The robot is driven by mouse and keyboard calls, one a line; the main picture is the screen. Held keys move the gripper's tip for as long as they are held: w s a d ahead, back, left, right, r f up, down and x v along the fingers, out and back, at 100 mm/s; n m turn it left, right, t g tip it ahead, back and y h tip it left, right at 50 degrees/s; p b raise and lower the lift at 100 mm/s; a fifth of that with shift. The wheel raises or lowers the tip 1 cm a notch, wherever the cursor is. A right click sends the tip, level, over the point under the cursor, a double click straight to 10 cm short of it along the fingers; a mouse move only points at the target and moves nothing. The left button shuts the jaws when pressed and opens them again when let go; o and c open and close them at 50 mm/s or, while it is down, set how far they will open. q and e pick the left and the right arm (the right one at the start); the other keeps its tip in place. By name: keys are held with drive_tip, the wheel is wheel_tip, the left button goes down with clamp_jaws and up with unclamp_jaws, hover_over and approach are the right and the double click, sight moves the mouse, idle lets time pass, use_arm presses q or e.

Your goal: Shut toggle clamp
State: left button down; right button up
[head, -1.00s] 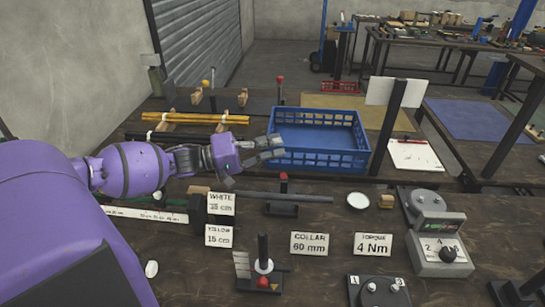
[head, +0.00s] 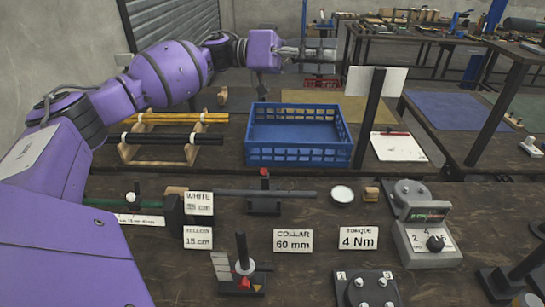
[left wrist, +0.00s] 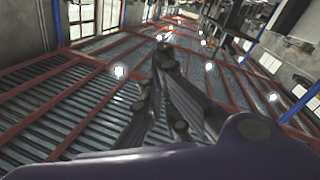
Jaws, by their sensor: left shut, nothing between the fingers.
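A small black clamp-like fixture with a red knob (head: 264,190) stands mid-bench in the head view, by a long dark rod (head: 225,193). My left gripper (head: 332,53) is raised high, well behind and above the fixture, pointing right past the blue crate. Its fingers are together and empty. In the left wrist view the shut fingers (left wrist: 163,52) point at the corrugated roof with red beams. My right gripper is not in view.
A blue crate (head: 299,155) stands behind the rod, beside a black post (head: 370,118). A rack of yellow and black rods (head: 172,138) is at the left. An upright black lever device (head: 242,265), label cards and a torque dial box (head: 428,243) occupy the front.

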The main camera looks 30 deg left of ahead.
use_arm(q)
drive_tip(key=a+f+m+g+y+b, duration=0.1)
drive_tip(key=a+f+m+g+y, duration=0.35)
drive_tip(key=a+f+y, duration=0.5)
drive_tip(key=n+g+y, duration=0.1)
drive_tip(key=g+y, duration=0.2)
approach(264, 172)
drive_tip(key=w+d+f, duration=0.2)
drive_tip(key=w+f, duration=0.1)
drive_tip(key=w, duration=0.1)
drive_tip(key=shift+s+d+f+t+p, duration=0.2)
drive_tip(key=shift+s+d+f+p, duration=0.2)
drive_tip(key=shift+f, duration=0.2)
drive_tip(key=shift+s+d+f+t+p, duration=0.15)
drive_tip(key=shift+s+d+f+p, duration=0.1)
drive_tip(key=shift+s+d+f, duration=0.3)
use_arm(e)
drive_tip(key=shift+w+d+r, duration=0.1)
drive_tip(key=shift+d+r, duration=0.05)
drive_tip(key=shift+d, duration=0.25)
use_arm(q)
drive_tip(key=shift+w+f, duration=0.1)
drive_tip(key=shift+w, duration=0.05)
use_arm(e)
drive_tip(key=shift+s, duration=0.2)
